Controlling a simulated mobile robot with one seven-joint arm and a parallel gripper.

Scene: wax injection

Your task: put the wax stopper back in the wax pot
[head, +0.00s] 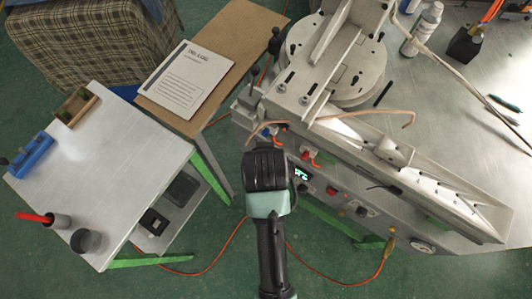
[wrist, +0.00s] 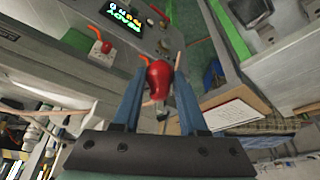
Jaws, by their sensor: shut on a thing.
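My gripper's two blue fingers (wrist: 158,95) show in the wrist view, closed on a red, bulb-shaped piece with a small metal end, which looks like the wax stopper (wrist: 158,77). In the head view my dark wrist hides the fingers and the held piece. My wrist is in front of the machine's control panel, above the gap between the bench and the side table. The round grey metal body on the machine, at the top of the head view, seems to be the wax pot (head: 368,88). Its opening cannot be made out.
A sloped metal trough (head: 455,205) runs along the bench at right. A thin tan hose or rod (head: 370,113) crosses the machine. A side table (head: 120,150) at left holds a blue block (head: 34,155) and grey cups. A white booklet (head: 184,78) lies on a brown board.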

